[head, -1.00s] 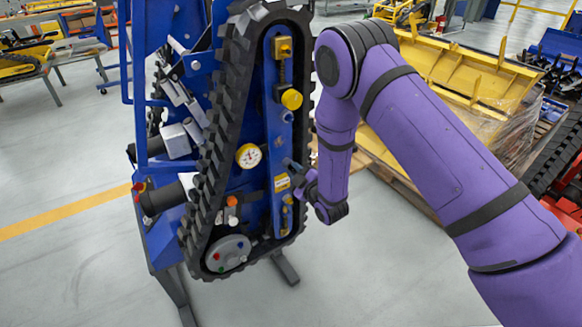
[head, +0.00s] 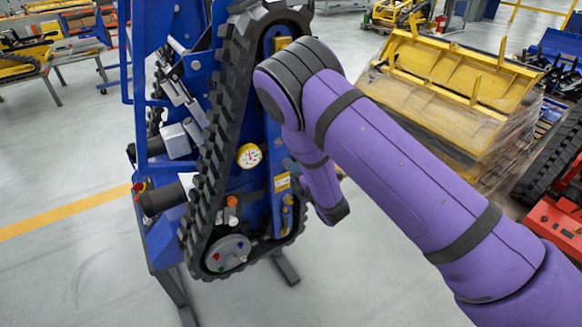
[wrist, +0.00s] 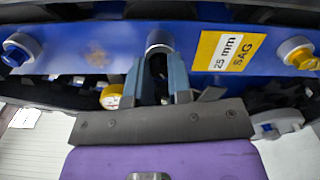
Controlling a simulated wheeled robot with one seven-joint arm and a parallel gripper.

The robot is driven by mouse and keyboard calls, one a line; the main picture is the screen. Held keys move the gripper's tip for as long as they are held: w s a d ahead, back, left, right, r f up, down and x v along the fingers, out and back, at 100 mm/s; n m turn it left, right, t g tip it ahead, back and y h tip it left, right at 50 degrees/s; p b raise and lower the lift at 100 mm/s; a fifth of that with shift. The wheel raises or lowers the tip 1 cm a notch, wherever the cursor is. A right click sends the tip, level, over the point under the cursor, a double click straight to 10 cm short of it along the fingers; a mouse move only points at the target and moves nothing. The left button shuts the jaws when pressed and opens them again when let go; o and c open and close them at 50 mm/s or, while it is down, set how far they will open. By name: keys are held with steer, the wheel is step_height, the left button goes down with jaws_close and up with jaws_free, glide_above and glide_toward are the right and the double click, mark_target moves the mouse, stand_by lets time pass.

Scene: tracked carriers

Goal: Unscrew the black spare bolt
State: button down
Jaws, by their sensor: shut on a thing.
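In the wrist view, my gripper (wrist: 162,82) is shut on a dark thing between its fingers, which I take to be the black spare bolt (wrist: 158,62). The fingers hide most of it. It sits at a round grey fitting (wrist: 160,38) on the blue plate (wrist: 100,47), just left of the yellow and white "25 mm SAG" label (wrist: 226,50). Whether the thread is still engaged cannot be seen. In the head view, my purple arm hides the gripper and the bolt; the label (head: 282,182) shows beside it.
A pale fitting with a blue centre (wrist: 18,50) is at the plate's left, and a yellow-white one (wrist: 300,53) at its right. A yellow dial gauge (head: 249,156) and a grey disc (head: 228,253) sit inside the black track (head: 210,150).

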steer(key=shift+s+d, duration=0.1)
steer(key=shift+s, duration=0.05)
steer(key=shift+v, duration=1.75)
steer(key=shift+s, duration=0.1)
steer(key=shift+v, duration=1.65)
